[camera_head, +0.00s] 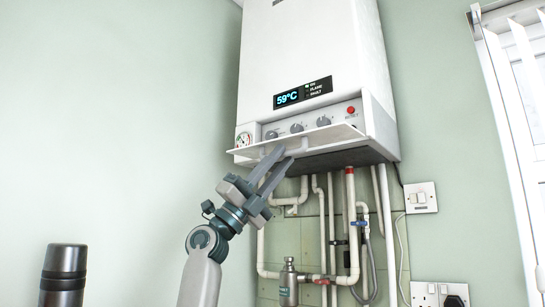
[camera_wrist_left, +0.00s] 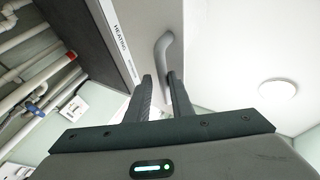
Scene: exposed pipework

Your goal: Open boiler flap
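The white boiler (camera_head: 312,60) hangs on the wall in the head view. Its flap (camera_head: 328,137) is a white panel tilted outward at the bottom front, with the knobs (camera_head: 297,128) showing above it. In the left wrist view the flap's face (camera_wrist_left: 140,35) carries the word HEATING and a grey curved handle (camera_wrist_left: 166,48). My left gripper (camera_head: 281,158) is below and in front of the flap, reaching up to it. Its fingers (camera_wrist_left: 161,80) are apart, with the handle's lower end near or between the tips; contact is unclear. My right gripper is not in view.
Pipes (camera_head: 332,230) and valves run down the wall under the boiler. A switch (camera_head: 420,197) and sockets (camera_head: 440,295) are to the right, beside a window blind (camera_head: 510,90). A dark cylinder (camera_head: 64,275) stands at lower left. The wall left of the boiler is clear.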

